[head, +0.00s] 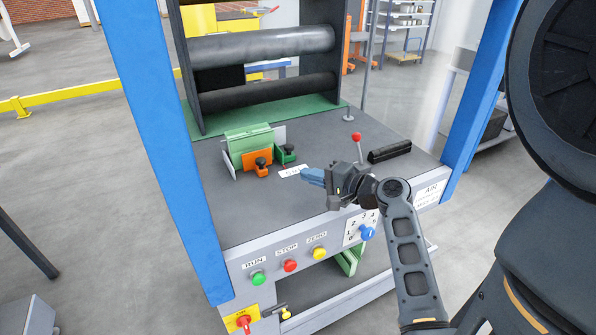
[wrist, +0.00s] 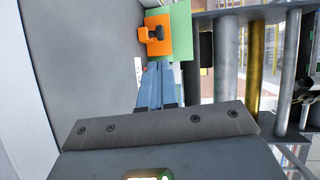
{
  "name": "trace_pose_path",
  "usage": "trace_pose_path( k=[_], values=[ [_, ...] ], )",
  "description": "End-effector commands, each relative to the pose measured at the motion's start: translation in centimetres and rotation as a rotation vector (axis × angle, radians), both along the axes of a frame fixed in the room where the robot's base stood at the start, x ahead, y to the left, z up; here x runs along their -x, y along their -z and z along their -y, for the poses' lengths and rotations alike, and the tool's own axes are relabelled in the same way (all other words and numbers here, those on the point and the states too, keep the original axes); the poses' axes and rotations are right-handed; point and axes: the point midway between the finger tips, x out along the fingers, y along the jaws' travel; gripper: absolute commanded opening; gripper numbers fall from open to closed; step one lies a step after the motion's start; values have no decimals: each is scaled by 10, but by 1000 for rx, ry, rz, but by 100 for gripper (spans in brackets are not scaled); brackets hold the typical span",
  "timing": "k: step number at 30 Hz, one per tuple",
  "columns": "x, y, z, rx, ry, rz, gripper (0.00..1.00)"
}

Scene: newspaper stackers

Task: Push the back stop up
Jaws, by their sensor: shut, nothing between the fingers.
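On the grey machine bed stands a stop assembly: an upright green panel (head: 248,139), an orange block (head: 256,159) with a black knob, and a green block (head: 285,154) with a black knob. No readable label shows which piece is the back stop. My gripper (head: 306,175) is shut and empty, with its blue fingers pointing left, low over the bed and to the right of the blocks. In the wrist view the blue fingers (wrist: 154,88) point towards the orange block (wrist: 157,22), with the green panel (wrist: 182,32) beside it. The green block is not clearly visible there.
A white label (head: 290,172) lies just left of my fingertips. Dark rollers (head: 265,45) are behind. Blue posts (head: 165,150) flank the bed. Buttons and a blue knob (head: 367,233) line the front.

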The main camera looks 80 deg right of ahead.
Motion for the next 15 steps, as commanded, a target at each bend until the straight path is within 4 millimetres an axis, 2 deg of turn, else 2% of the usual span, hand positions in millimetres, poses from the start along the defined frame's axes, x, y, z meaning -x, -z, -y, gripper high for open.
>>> trace_pose_path(
  k=[15],
  values=[
    [-89,14,37,4,-3,0,0]
  ],
)
